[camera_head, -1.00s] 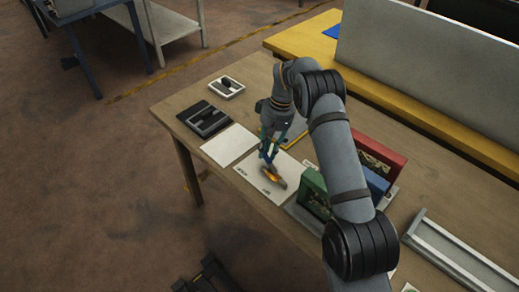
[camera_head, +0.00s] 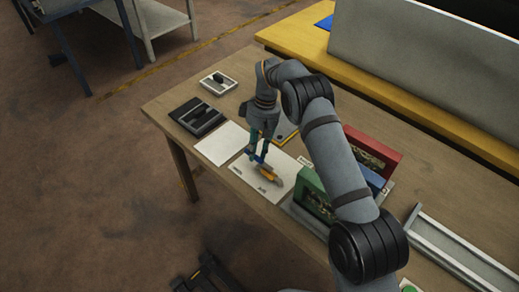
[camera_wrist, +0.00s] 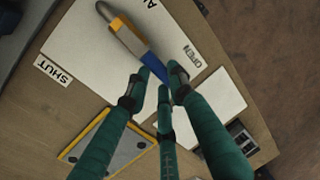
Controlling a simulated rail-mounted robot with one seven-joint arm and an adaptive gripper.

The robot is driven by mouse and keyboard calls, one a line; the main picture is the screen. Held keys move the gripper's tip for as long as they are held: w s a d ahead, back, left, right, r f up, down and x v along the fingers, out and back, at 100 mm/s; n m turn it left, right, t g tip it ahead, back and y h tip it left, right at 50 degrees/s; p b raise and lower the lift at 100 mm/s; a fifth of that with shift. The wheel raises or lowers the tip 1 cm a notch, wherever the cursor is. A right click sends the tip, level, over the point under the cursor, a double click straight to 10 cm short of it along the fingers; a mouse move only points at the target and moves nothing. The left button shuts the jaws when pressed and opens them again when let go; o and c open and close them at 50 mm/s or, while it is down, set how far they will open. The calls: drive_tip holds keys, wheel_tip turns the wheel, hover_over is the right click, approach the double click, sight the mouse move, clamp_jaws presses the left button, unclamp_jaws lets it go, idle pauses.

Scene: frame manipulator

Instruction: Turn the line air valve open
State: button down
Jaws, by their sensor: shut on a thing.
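The line air valve has an orange-yellow body (camera_head: 269,173) on a white card (camera_head: 246,184) on the wooden bench. It also shows in the wrist view (camera_wrist: 129,38), with a grey end. A blue lever handle (camera_wrist: 151,62) extends from it, roughly in line with the body. My gripper (camera_head: 259,150) comes down from above; its green fingers (camera_wrist: 157,79) are shut around the handle's outer end, which they partly hide. The OPEN label (camera_wrist: 193,57) lies close to the right of the handle in the wrist view. The SHUT label (camera_wrist: 52,70) lies farther off at left.
A green block (camera_head: 312,196) and a red block (camera_head: 373,151) stand close right of the card. A yellow-edged grey plate (camera_wrist: 108,143) lies beside it. A blank white sheet (camera_head: 221,143) and a dark tray (camera_head: 196,117) lie to the left.

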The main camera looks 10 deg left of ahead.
drive_tip(key=c, duration=1.6)
unclamp_jaws()
drive_tip(key=shift+o, duration=0.6)
drive_tip(key=shift+r, duration=0.1)
wheel_tip(320, 180, up, 12)
drive_tip(key=w+d, duration=0.1)
drive_tip(key=shift+w, duration=0.4)
drive_tip(key=shift+d+f, duration=0.1)
drive_tip(key=shift+f, duration=0.2)
drive_tip(key=f, duration=0.4)
drive_tip(key=s+f, duration=0.1)
drive_tip(key=f, duration=0.2)
drive_tip(key=s+a+f, duration=0.1)
drive_tip(key=f, duration=0.3)
drive_tip(key=shift+a+f, duration=0.1)
drive_tip(key=shift+f, duration=0.25)
drive_tip(key=shift+w, duration=0.2)
drive_tip(key=shift+s, duration=0.1)
